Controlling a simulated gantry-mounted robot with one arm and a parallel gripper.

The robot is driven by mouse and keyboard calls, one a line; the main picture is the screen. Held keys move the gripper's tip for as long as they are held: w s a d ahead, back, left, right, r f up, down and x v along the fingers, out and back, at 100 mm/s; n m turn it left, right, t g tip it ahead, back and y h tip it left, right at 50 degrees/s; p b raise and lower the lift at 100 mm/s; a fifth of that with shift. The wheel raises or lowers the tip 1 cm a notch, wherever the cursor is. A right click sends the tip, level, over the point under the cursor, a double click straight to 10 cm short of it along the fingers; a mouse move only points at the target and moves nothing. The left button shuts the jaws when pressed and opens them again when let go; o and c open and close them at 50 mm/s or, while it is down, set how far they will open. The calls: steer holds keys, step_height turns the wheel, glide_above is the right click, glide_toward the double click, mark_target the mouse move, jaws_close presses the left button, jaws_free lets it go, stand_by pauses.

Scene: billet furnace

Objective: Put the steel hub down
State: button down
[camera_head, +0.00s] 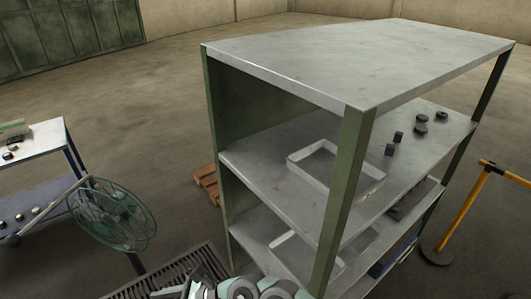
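I cannot make out the steel hub for certain in the head view. Several small dark pieces lie on the middle shelf (262,170) of a green and grey rack; some are round, such as one dark disc (421,128), and others are blocky, such as one dark block (389,150). Grey and pale green parts of my arm show at the bottom edge and are cut off by the frame. My gripper's fingers do not show, so what it holds is hidden.
A shallow grey tray (292,169) sits on the middle shelf, left of the dark pieces. A green fan (112,214) and a blue-legged bench (40,138) stand left. A slatted grate (165,276) lies below. A yellow post (468,210) stands right. The rack's top (350,60) is bare.

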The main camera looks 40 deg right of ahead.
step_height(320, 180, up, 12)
steer(key=p, duration=0.9)
